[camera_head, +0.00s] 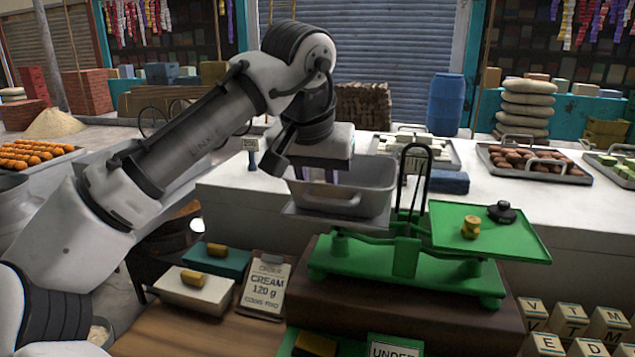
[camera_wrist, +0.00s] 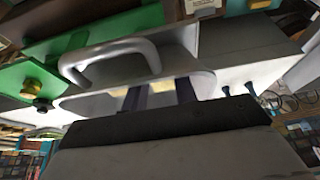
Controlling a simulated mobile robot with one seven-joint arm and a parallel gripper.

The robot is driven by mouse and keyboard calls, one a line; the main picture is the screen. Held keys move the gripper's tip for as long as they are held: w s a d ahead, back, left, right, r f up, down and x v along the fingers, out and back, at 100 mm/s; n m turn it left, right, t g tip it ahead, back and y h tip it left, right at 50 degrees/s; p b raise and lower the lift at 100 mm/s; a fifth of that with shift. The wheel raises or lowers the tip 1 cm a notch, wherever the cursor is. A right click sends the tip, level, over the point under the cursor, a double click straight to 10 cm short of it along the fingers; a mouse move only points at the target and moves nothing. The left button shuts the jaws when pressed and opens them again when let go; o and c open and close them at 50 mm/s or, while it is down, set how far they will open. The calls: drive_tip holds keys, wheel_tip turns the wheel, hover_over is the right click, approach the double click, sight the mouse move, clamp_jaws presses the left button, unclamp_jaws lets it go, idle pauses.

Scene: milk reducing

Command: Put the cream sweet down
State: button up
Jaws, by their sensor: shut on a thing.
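My gripper (camera_head: 322,178) reaches down into a grey metal pan (camera_head: 343,203) on the left side of a green balance scale (camera_head: 402,258). In the wrist view, its dark fingers (camera_wrist: 160,95) are shut on a pale yellow cream sweet (camera_wrist: 163,86) inside the pan. Another pale yellow piece (camera_wrist: 118,92) shows beside the fingers in the pan. Whether the held sweet touches the pan's floor is hidden. A brass weight (camera_head: 470,227) and a black weight (camera_head: 502,212) stand on the scale's green right plate (camera_head: 520,242).
A card (camera_head: 266,284) reads "CREAM 120 g". Boxes with brass-coloured pieces (camera_head: 194,288) stand left of it. Trays of white sweets (camera_head: 415,150) and brown sweets (camera_head: 535,163) are on the white counter behind. The pan's handle and the scale's upright loop (camera_head: 414,180) are close to my gripper.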

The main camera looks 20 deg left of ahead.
drive_tip(key=shift+f, duration=0.15)
drive_tip(key=o, duration=0.8)
drive_tip(key=shift+c, duration=0.2)
drive_tip(key=v, duration=1.2)
drive_tip(key=shift+r+b, duration=0.25)
drive_tip(key=shift+b, duration=0.05)
drive_tip(key=shift+w, duration=0.1)
idle(1.2)
